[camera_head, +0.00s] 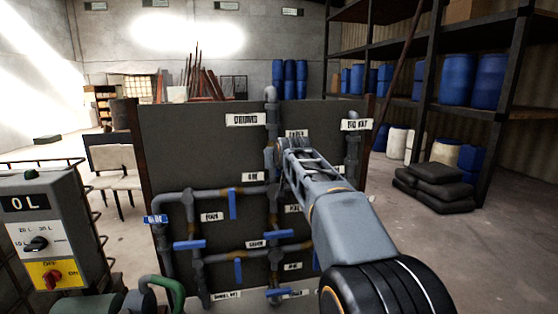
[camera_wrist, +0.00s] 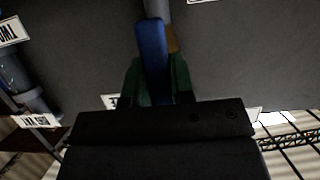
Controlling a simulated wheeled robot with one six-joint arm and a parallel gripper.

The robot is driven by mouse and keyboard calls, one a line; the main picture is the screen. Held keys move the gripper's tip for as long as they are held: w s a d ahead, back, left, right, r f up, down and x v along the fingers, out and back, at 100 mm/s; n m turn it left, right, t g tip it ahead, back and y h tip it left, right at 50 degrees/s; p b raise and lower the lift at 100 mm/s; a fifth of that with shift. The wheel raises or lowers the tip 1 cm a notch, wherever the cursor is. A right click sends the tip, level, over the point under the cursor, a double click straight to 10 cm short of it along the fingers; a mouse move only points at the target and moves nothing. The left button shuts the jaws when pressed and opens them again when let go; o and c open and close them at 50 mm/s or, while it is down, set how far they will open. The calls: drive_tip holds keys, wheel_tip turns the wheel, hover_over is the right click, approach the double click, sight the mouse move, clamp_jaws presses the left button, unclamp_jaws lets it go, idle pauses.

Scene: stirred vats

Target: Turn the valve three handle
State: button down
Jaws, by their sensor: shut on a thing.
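My gripper (camera_head: 281,152) reaches the upper middle of the dark pipe panel (camera_head: 185,140). In the wrist view my gripper (camera_wrist: 157,88) has its green fingertips shut on a blue valve handle (camera_wrist: 151,48). The handle runs lengthwise between the fingers and stands out past them, next to a grey pipe (camera_wrist: 158,10) with a brassy fitting. In the head view my gripper and arm hide this handle. Its label is mostly covered, so I cannot read its number.
Other blue handles (camera_head: 233,203) sit on the lower pipes, close to my arm. A control box (camera_head: 45,235) stands at the left front. Blue drums (camera_head: 473,78) fill the right rack, with dark sacks (camera_head: 437,183) on the floor.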

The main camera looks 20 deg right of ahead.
drive_tip(key=c, duration=1)
unclamp_jaws()
drive_tip(key=b+v, duration=0.3)
drive_tip(key=v, duration=1)
drive_tip(key=shift+s+r+b, duration=0.25)
drive_tip(key=shift+s+b, duration=0.1)
